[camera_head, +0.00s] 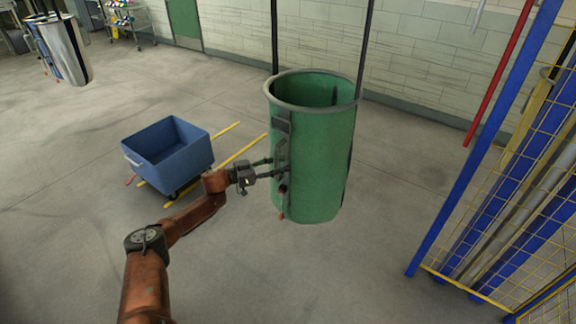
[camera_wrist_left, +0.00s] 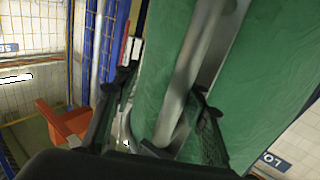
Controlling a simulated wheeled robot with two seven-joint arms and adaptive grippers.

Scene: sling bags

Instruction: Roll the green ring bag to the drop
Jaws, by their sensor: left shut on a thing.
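The green ring bag (camera_head: 315,160) hangs upright from two dark straps in the middle of the head view, with a grey ring around its open top. Its green side and a grey metal handle (camera_wrist_left: 188,75) fill much of the left wrist view. My left gripper (camera_head: 268,168) reaches the bag's left side and is shut on the handle. In the left wrist view the gripper's dark fingers (camera_wrist_left: 160,120) stand on both sides of the handle. The bag's floor is hidden. My right gripper is not in view.
A blue wheeled cart (camera_head: 168,153) stands on the floor left of the bag, by yellow floor lines (camera_head: 243,150). A blue-framed yellow mesh fence (camera_head: 500,190) stands at the right. The floor in front is clear.

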